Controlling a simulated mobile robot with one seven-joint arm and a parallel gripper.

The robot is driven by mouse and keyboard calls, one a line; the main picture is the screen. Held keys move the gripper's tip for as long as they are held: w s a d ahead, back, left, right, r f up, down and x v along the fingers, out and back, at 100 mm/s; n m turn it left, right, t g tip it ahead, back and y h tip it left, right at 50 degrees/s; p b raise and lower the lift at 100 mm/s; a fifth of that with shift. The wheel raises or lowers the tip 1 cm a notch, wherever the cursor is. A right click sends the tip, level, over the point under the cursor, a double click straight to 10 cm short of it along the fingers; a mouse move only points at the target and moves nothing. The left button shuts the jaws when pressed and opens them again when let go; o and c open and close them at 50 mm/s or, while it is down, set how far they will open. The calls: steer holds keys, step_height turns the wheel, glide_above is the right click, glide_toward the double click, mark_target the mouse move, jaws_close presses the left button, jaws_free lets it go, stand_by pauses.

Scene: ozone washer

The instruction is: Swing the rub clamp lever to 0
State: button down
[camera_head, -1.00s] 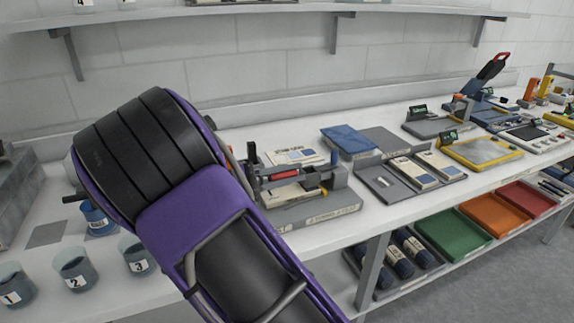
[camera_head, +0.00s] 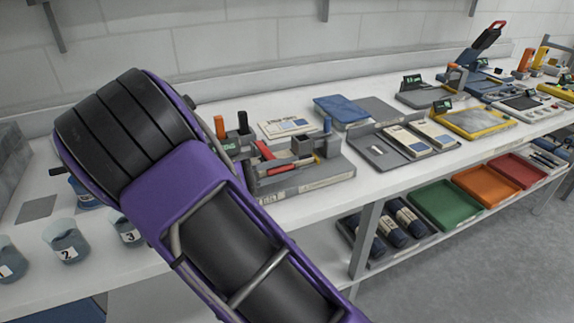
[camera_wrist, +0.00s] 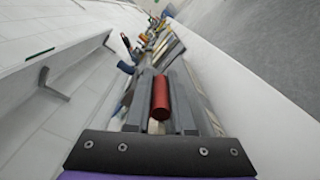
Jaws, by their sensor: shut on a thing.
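The rub clamp, a grey fixture with a base plate (camera_head: 310,182), stands near the front edge of the bench, just right of my arm in the head view. A short red bar (camera_head: 264,150) leans on its left side, and a longer red bar (camera_head: 284,166) lies low across it. In the wrist view, a red cylindrical handle (camera_wrist: 160,98), which looks like the lever's grip, sits between the two grey fingers of my gripper (camera_wrist: 162,92). My gripper is shut on it. My arm hides much of the gripper in the head view. No scale reading is legible.
An orange post (camera_head: 219,127) and a black post (camera_head: 243,122) stand behind the fixture. A blue pad (camera_head: 341,109) and a grey tray (camera_head: 378,152) with cards lie to its right. Numbered cups (camera_head: 66,240) stand left of my arm. Coloured trays fill the shelf below.

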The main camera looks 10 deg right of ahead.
steer(key=c, duration=0.8)
jaws_free()
steer(key=shift+w, duration=0.1)
step_height(320, 180, up, 10)
steer(key=shift+f+p, duration=0.1)
steer(key=shift+p, duration=0.9)
